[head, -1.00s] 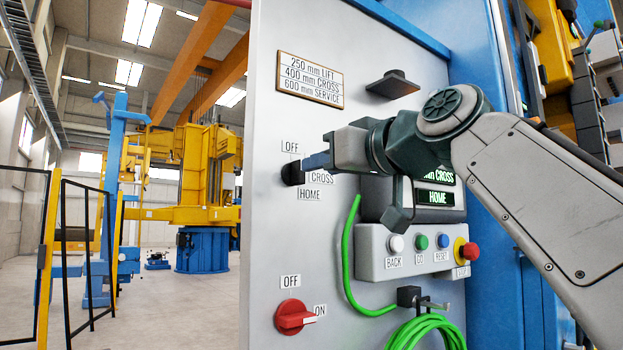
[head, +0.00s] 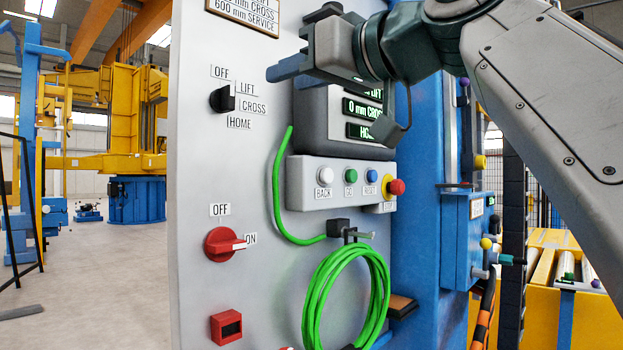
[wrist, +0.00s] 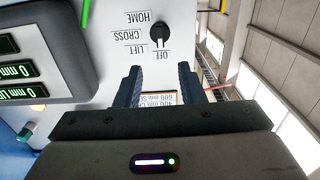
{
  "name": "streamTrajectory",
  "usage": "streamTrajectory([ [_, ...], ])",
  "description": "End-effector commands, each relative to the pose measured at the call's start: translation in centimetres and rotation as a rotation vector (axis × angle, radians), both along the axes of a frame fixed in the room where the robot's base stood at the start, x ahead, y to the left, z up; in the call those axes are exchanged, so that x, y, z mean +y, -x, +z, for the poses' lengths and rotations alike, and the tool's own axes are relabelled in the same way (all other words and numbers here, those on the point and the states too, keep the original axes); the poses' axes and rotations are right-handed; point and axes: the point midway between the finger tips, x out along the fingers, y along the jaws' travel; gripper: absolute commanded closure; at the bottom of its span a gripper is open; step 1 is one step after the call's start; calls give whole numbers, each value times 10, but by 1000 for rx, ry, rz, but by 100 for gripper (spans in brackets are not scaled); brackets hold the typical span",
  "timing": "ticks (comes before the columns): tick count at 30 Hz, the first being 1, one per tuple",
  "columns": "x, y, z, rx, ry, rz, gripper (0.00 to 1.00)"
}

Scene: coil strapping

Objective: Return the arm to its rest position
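My gripper (head: 284,68) is up and to the right of the black selector knob (head: 222,99) in the head view, clear of it and in front of the grey panel (head: 195,190). In the wrist view its two dark fingers (wrist: 160,86) stand apart with nothing between them. The knob also shows in the wrist view (wrist: 157,38), beyond the fingers, with its pointer near the OFF label. My arm reaches in from the upper right and hides part of the display box (head: 315,135).
Below the display is a button box (head: 300,180) with a red stop button (head: 396,187). A red rotary switch (head: 222,244) points towards ON. A coiled green cable (head: 345,300) hangs from a hook. Open floor (head: 110,280) lies left of the panel.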

Motion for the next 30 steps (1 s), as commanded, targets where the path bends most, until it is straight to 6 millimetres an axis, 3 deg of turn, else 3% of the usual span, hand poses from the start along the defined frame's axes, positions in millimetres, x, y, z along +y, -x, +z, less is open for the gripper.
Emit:
streamTrajectory([
  [5,-2,-6,-6,25,5,-14,65],
  [8,-8,-20,-24,97,20,-55,65],
  [11,-18,-40,-59,213,47,-121,65],
  [15,-39,-62,-123,393,96,-231,65],
  [20,-67,-67,-201,587,160,-352,65],
  [26,-104,-47,-302,812,257,-494,65],
  [30,-131,-16,-370,957,333,-586,65],
])
